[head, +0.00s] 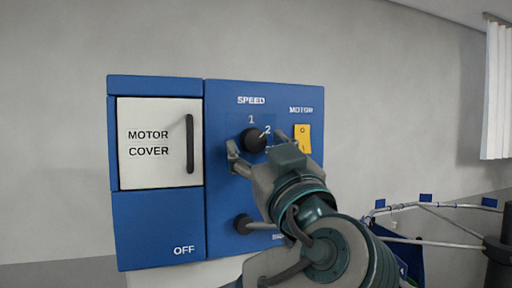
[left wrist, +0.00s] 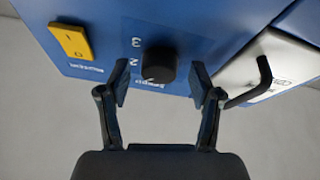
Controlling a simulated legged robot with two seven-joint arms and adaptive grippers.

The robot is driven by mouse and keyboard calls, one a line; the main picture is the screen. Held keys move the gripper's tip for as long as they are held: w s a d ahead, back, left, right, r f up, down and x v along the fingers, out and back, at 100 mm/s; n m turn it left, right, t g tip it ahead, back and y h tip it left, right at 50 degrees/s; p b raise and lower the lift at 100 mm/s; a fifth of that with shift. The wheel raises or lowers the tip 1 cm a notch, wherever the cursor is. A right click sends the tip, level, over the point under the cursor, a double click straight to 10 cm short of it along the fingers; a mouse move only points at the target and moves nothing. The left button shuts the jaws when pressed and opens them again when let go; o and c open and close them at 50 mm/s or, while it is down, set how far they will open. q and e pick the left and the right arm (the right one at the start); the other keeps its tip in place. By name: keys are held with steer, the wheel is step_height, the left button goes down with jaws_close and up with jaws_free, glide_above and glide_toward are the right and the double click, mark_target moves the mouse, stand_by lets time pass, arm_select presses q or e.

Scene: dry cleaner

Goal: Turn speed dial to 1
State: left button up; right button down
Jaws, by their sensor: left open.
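The speed dial (head: 253,140) is a round black knob on the blue panel, under the SPEED label. Its light pointer mark aims at the 2, and a 1 is printed above the knob. My left gripper (head: 257,144) is open in front of the panel, with one finger to the left of the dial and one to the right. The left wrist view, turned upside down, shows the dial (left wrist: 158,65) between and just beyond the open fingertips (left wrist: 160,82). I cannot tell whether a finger touches it. My right gripper is not in view.
A yellow motor switch (head: 303,137) sits right of the dial. Another black knob (head: 244,223) is below, partly behind my arm. Metal rails (head: 440,243) run at lower right.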

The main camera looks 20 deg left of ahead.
arm_select(q)
steer(key=v, duration=1.1)
steer(key=shift+s+d+f, duration=0.2)
steer(key=shift+d+f, duration=0.05)
steer(key=shift+w, duration=0.1)
